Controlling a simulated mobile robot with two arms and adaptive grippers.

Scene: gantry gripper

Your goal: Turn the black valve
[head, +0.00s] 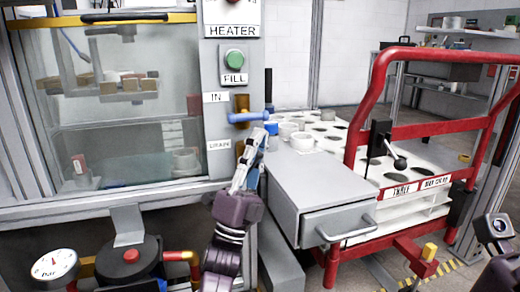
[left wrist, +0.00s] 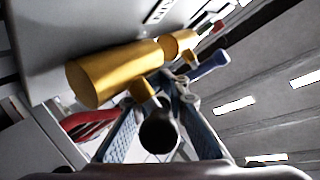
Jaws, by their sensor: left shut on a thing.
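The black valve handle (left wrist: 158,135) shows its round end in the left wrist view, between my two fingers. Its brass valve body (left wrist: 115,80) lies just beyond it. In the head view, my left gripper (head: 256,142) reaches up to the panel beside the DRAIN label and hides most of the handle. The left gripper (left wrist: 162,130) is shut on the black valve handle, one finger on each side. Above it is a valve with a blue handle (head: 249,117), by the IN label; the blue handle also shows in the left wrist view (left wrist: 209,64). My right gripper's fingers are not seen.
The grey panel (head: 216,118) carries a green FILL button (head: 235,58). A glass tank (head: 130,120) is left of it. A grey drawer box (head: 337,222) stands close right of my left gripper, before a red-framed cart (head: 362,115). A pressure gauge (head: 54,266) is at lower left.

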